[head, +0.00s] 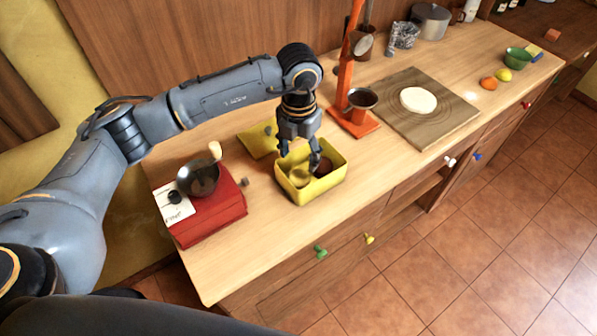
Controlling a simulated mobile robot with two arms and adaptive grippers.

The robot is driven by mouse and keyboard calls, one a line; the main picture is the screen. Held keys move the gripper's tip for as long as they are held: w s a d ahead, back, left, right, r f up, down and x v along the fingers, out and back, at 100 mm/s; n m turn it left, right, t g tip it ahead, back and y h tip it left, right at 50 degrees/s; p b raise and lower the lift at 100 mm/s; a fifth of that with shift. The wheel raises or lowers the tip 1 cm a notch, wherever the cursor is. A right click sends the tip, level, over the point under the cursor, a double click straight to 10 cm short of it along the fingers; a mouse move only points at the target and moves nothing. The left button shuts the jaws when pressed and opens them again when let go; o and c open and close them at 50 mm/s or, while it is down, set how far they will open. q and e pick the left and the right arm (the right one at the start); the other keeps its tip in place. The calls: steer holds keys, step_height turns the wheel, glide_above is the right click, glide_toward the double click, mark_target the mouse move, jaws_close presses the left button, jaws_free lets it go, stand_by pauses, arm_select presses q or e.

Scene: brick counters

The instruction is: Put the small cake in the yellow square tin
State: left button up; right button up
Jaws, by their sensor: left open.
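The yellow square tin (322,188) stands uncovered near the counter's front edge. My left gripper (300,162) points down over the tin with its fingers apart. Its fingertips reach to about the tin's opening, one near the back left rim and one over the inside. A small tan round thing (300,179) lies in the tin's left part, and a dark brown round thing (324,166) lies in its right part. Either could be the small cake; I cannot tell which. The gripper partly hides the tin's inside. My right gripper is not in view.
A yellow lid (257,141) lies behind the tin. An orange stand (357,122) and a wooden board (444,122) with a pale disc (418,100) are to the right.

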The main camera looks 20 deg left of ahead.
arm_select(q)
steer(key=shift+r+b, duration=0.35)
steer(key=shift+r, duration=1.55)
